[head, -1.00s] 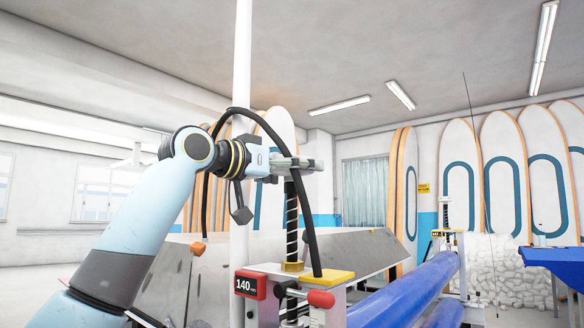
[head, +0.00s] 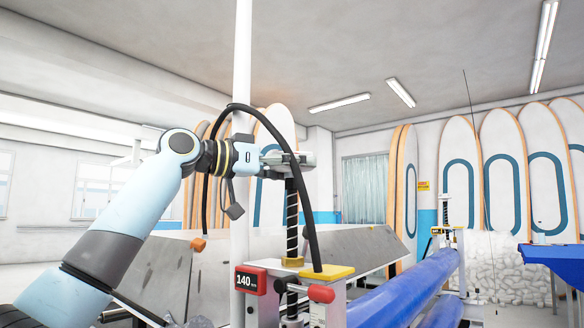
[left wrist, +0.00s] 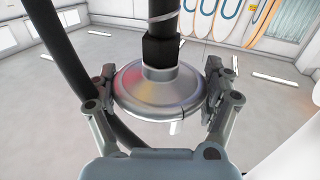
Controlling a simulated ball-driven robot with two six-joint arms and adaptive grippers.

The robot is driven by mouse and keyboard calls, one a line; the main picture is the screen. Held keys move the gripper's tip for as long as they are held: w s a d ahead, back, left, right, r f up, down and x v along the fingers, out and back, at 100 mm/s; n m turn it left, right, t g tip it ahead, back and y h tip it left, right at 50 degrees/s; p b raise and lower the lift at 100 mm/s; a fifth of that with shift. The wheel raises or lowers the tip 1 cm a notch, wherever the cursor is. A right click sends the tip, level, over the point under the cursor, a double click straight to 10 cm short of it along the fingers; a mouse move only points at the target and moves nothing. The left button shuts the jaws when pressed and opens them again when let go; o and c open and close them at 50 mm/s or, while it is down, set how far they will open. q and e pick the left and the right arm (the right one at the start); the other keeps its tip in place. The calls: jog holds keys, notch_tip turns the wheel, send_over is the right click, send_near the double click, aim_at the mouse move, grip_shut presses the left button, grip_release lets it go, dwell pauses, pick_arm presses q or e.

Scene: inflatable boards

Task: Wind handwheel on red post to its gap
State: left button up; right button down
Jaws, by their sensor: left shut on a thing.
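The handwheel is a round grey metal disc (left wrist: 150,98) at the end of a dark threaded screw (head: 292,215). My left gripper (left wrist: 160,92) has one finger on each side of its rim and is shut on it. In the head view my left gripper (head: 290,160) is at the screw's top and mostly hides the wheel. The screw stands upright on the near post (head: 318,315), which has a red display (head: 251,281) reading 140 mm and a red-ended part (head: 321,294). My right gripper is in neither current view.
A black hose (head: 291,160) arches beside my left gripper, down to a yellow plate (head: 327,272). A white pole (head: 241,80) stands close to my left wrist. Blue rollers (head: 410,285) run back to a far post (head: 446,240). Boards (head: 461,175) line the wall.

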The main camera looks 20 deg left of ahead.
pick_arm(q)
jog(key=shift+m+g+h, duration=0.7)
jog(key=shift+h, duration=0.1)
jog(key=shift+r+m+h+b, duration=0.1)
jog(key=shift+m+h+b, duration=0.2)
jog(key=o, duration=1)
jog(key=shift+s+a, duration=0.15)
jog(key=shift+a, duration=0.05)
jog(key=v, duration=1.1)
jog(key=shift+s+a, duration=0.15)
jog(key=shift+a, duration=0.1)
jog(key=shift+r, duration=0.15)
